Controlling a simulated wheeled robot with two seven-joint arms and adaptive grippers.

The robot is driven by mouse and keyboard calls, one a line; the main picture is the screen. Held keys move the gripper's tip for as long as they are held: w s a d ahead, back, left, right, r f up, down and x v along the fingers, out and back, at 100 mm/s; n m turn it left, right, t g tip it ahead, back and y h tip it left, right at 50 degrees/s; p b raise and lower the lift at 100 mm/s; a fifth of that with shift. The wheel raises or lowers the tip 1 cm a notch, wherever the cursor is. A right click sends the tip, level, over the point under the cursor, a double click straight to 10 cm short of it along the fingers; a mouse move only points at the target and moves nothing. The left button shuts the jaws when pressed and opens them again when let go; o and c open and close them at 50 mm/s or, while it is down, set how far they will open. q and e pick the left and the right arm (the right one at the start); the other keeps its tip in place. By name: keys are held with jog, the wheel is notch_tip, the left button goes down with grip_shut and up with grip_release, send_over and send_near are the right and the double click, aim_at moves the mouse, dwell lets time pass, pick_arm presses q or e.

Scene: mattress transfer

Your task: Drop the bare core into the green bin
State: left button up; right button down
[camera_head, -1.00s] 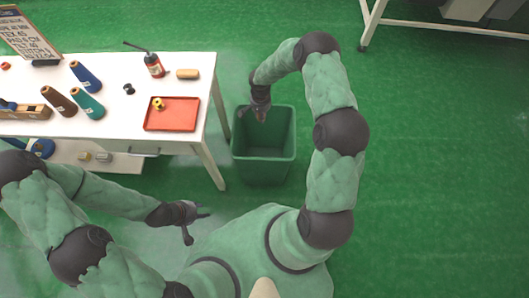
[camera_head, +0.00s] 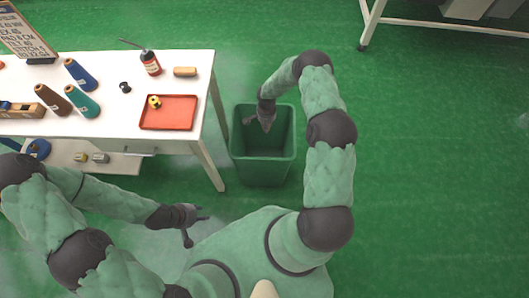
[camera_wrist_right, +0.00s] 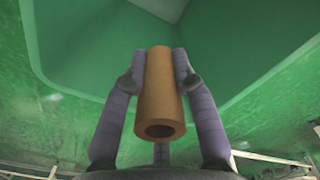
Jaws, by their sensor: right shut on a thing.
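The bare core (camera_wrist_right: 160,95) is a plain brown hollow tube in the right wrist view. My right gripper (camera_wrist_right: 160,75) is shut on it, with fingers on both sides. In the head view my right gripper (camera_head: 265,118) is over the open mouth of the green bin, and the core is hidden there. The green bin (camera_head: 263,170) stands on the floor just right of the white table; its inner walls (camera_wrist_right: 90,45) fill much of the right wrist view. My left gripper (camera_head: 195,218) is open and empty, low in front of the table.
The white table (camera_head: 110,120) holds a red tray (camera_head: 180,122) with a small yellow spool (camera_head: 154,102), several thread cones (camera_head: 82,103), a red oil can (camera_head: 150,62) and a wooden block (camera_head: 185,72). Green floor (camera_head: 440,180) is clear to the right.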

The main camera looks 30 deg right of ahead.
jog(key=shift+f, duration=0.25)
jog(key=c, duration=0.9)
grip_release()
notch_tip(320, 180, up, 12)
